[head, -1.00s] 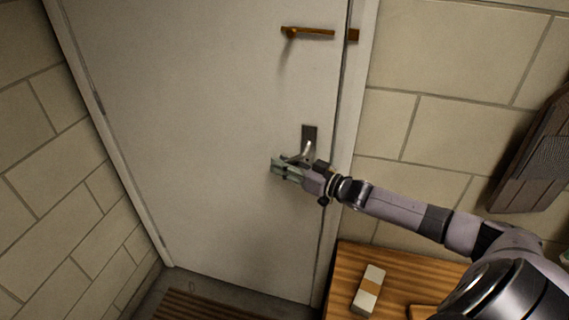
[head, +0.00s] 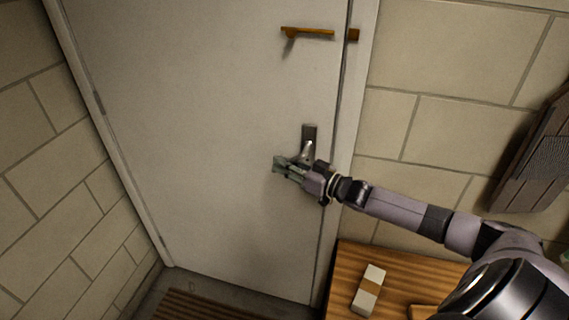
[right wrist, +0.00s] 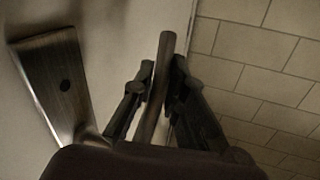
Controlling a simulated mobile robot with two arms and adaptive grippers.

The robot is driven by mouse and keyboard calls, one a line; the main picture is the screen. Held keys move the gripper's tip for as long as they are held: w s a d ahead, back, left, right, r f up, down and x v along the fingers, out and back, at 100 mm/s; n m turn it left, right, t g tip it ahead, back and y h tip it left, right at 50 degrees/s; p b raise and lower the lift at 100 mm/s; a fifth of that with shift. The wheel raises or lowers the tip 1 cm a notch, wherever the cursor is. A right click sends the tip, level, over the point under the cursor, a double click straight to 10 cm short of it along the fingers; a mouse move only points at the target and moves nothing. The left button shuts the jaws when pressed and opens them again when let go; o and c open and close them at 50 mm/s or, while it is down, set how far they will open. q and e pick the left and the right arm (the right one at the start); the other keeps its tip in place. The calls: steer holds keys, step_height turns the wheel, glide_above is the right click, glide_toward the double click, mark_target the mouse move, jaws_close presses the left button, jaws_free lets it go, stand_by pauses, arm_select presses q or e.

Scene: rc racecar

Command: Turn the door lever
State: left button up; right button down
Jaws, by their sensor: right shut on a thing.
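The door lever (head: 306,151) is a metal handle on a dark plate (head: 310,131) at the right side of the white door (head: 215,120). In the head view the lever slants down and left from its plate. My right gripper (head: 281,165) is at the lever's lower end. In the right wrist view the lever bar (right wrist: 158,92) stands between the two dark fingers (right wrist: 155,100), which are shut on it. The metal plate (right wrist: 60,85) shows at the left there. My left gripper is not in view.
A brass latch (head: 308,32) is higher up on the door. A wooden table (head: 345,270) with a small white and tan block (head: 369,289) stands at the lower right. A brown panel (head: 535,155) hangs on the block wall. A slatted mat (head: 205,305) lies on the floor.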

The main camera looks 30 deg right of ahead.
steer(key=shift+w+r+t+b, duration=0.15)
steer(key=shift+t+b, duration=0.35)
steer(key=shift+b, duration=0.3)
steer(key=r+m+t+b, duration=0.1)
steer(key=b, duration=0.1)
steer(key=r+t+b, duration=0.1)
steer(key=t+b, duration=0.1)
steer(key=r+m+t+y+b, duration=0.1)
steer(key=t+b, duration=0.1)
steer(key=b, duration=0.1)
steer(key=shift+w+a+m, duration=0.3)
steer(key=shift+w, duration=0.05)
steer(key=shift+r+m+t+b, duration=0.4)
steer(key=shift+r+t+b, duration=0.25)
steer(key=shift+b, duration=0.2)
steer(key=shift+s+r+t, duration=0.1)
steer(key=shift+r+t, duration=0.15)
steer(key=shift+r, duration=0.1)
steer(key=c, duration=2)
jaws_free()
steer(key=o, duration=0.4)
steer(key=shift+d+f+m, duration=0.15)
steer(key=shift+f+m, duration=0.15)
steer(key=shift+f, duration=0.05)
